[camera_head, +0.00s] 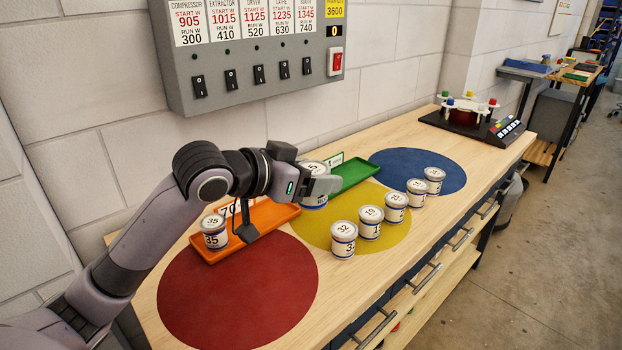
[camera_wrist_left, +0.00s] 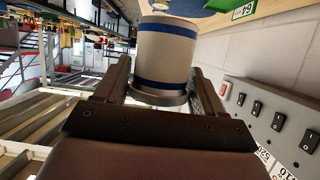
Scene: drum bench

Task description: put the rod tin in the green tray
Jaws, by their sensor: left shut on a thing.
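A white tin (camera_head: 313,203) with blue bands is between the fingers of my left gripper (camera_head: 325,185). It is upright, and its side label is partly hidden by the fingers. In the left wrist view the tin (camera_wrist_left: 163,58) shows between both fingers (camera_wrist_left: 160,95), which are shut on it. I cannot read its full label, so I cannot be sure that it is the rod tin. The green tray (camera_head: 362,170) lies just right of and behind the held tin, on the bench by the wall. Its near left part is hidden by gripper and tin. My right gripper is not in view.
An orange tray (camera_head: 274,215) holds a tin (camera_head: 214,233) marked 35. Several tins stand in a row along the front, including one marked 32 (camera_head: 343,240). Red (camera_head: 230,300), yellow (camera_head: 300,232) and blue (camera_head: 400,160) discs mark the bench. A switch panel (camera_head: 250,90) hangs above.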

